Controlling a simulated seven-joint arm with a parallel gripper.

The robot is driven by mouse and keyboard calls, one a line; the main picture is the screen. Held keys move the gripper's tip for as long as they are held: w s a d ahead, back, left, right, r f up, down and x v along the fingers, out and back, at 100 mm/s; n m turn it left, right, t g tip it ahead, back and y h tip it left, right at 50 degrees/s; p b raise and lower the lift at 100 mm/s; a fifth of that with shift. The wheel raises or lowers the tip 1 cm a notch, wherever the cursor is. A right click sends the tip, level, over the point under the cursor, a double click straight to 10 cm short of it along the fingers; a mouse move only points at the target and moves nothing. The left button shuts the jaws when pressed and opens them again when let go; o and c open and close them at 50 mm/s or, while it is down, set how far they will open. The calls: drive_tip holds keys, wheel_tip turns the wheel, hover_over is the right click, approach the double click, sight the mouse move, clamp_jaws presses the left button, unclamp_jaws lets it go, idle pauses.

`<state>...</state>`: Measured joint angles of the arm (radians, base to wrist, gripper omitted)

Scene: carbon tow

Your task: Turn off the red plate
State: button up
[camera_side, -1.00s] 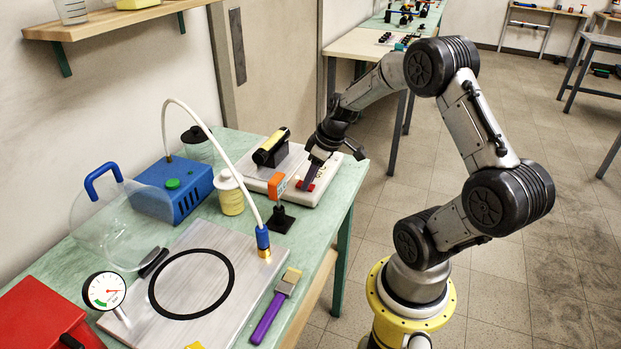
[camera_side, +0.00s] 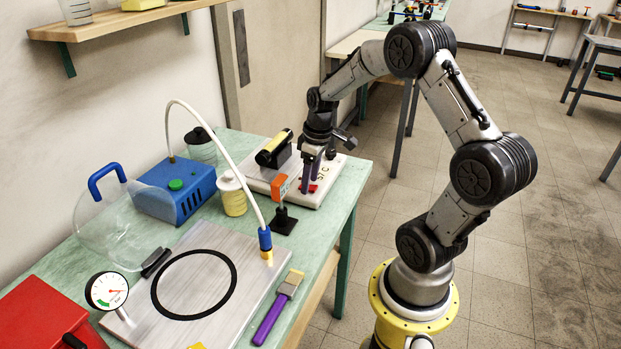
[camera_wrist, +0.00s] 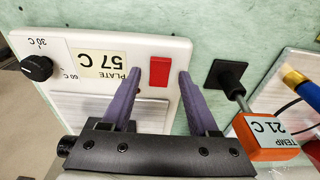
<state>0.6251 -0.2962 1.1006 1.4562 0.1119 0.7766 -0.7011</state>
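The hot plate is a white-framed unit (camera_side: 338,172) at the far end of the bench, not red itself. In the wrist view its white panel (camera_wrist: 70,42) carries a label (camera_wrist: 100,63) reading "PLATE 57 C". A red rocker switch (camera_wrist: 159,71) sits on that panel; in the side view it is partly hidden by my fingers. The panel also has a black knob (camera_wrist: 37,67) marked 30 C and 60 C. My gripper (camera_wrist: 159,74) is open and empty, pointing down, its purple fingertips on either side of the switch in the picture. I cannot tell whether they touch the panel.
An orange sensor (camera_wrist: 265,133) reading "TEMP 21 C" stands on a black base close by. A black-and-yellow roll (camera_side: 273,148) lies on the plate. A cream jar (camera_side: 232,193), blue pump (camera_side: 180,188), hose and metal sheet (camera_side: 215,250) fill the nearer bench.

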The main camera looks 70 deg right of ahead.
wheel_tip(320, 180, up, 14)
drive_tip(key=s, duration=0.1)
drive_tip(key=shift+s+f, duration=0.15)
drive_tip(key=shift+s, duration=0.25)
idle(0.3)
